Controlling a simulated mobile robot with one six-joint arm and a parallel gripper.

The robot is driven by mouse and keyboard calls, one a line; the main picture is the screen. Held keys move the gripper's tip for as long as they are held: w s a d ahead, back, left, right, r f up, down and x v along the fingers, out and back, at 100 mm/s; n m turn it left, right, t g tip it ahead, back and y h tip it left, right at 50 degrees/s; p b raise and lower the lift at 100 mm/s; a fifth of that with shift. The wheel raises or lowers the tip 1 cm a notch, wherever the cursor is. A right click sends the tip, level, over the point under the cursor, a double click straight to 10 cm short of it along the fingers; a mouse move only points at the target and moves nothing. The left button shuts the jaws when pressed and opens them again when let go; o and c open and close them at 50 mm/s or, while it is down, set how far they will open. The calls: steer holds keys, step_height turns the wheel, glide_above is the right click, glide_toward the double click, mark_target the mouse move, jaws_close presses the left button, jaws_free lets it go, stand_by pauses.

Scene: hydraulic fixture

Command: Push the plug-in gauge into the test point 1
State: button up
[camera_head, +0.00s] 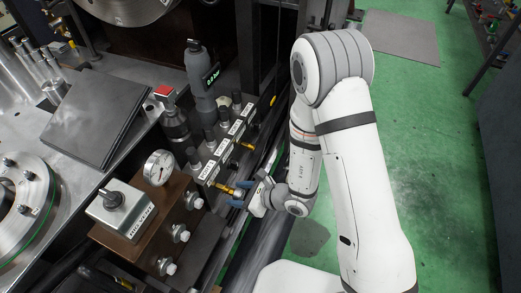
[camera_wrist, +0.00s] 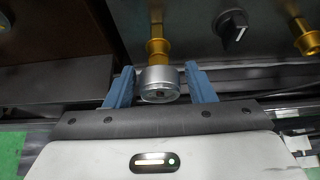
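My gripper (camera_head: 240,194) has two blue fingers on either side of a short silver cylinder, which I take for the plug-in gauge (camera_wrist: 158,88). The gauge's round end faces the wrist camera. A brass fitting (camera_wrist: 157,47) is in line directly behind the gauge and runs into the dark block. I take it for test point 1; its label is not readable. In the head view this brass fitting (camera_head: 226,188) sticks out toward my gripper. Whether the gauge is fully seated is hidden.
Another brass fitting (camera_wrist: 305,37) and a black knob (camera_wrist: 232,30) are to the right. The labelled valve block (camera_head: 222,148) has several black knobs. Green floor (camera_head: 440,130) is open at right.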

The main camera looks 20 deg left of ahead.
mark_target(241, 193)
steer(key=shift+o, duration=1.1)
steer(key=p+v, duration=0.2)
steer(key=v, duration=0.4)
steer(key=shift+a+r, duration=0.1)
steer(key=shift+r, duration=0.05)
steer(key=p+v, duration=0.1)
steer(key=p, duration=0.2)
steer(key=shift+d, duration=0.4)
